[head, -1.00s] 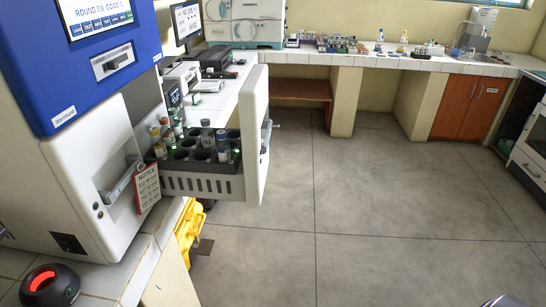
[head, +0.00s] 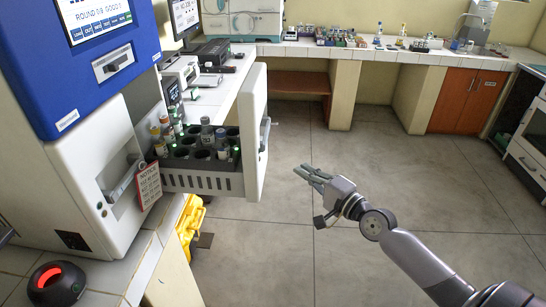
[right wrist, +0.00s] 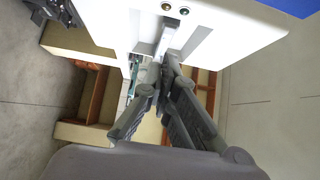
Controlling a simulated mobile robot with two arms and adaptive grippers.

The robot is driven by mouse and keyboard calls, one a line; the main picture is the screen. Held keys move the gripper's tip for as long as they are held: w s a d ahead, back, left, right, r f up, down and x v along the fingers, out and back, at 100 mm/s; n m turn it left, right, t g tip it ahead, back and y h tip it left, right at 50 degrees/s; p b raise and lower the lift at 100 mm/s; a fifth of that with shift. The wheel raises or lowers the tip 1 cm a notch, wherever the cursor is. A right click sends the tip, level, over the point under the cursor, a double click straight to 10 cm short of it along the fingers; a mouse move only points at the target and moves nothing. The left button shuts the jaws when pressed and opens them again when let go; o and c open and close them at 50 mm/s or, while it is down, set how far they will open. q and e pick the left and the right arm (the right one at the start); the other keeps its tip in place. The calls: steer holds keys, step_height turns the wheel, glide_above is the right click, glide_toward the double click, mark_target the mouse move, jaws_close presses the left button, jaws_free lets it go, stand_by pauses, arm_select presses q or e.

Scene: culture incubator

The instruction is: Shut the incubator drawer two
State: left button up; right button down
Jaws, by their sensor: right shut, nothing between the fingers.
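The open incubator drawer (head: 205,183) sticks out of the white incubator to the right, its tall white front panel (head: 254,135) at its right end. It holds several capped bottles. A handle (head: 265,133) is on the panel's outer face. My right gripper (head: 308,176) is shut and empty, to the right of the panel and apart from it, pointing left. In the right wrist view the fingers (right wrist: 162,78) point at a white panel (right wrist: 215,25) with a handle (right wrist: 168,38) and two small lights. My left gripper is not in view.
Another front with a handle and a red-and-white notice tag (head: 149,186) is flush at the left. A round device (head: 54,284) with a red light sits on the near counter. A yellow object (head: 190,222) is under the drawer. The floor right of the drawer is clear.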

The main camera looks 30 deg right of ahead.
steer(key=p, duration=0.1)
glide_toward(264, 151)
steer(key=w+d, duration=0.2)
steer(key=w, duration=0.2)
steer(key=a+p, duration=0.1)
steer(key=w+a+p, duration=0.1)
steer(key=shift+w+a+f, duration=0.15)
steer(key=shift+w+a, duration=0.05)
steer(key=shift+a, duration=0.15)
steer(key=shift+w+a+f, duration=0.15)
steer(key=shift+a, duration=0.15)
steer(key=shift+w, duration=0.15)
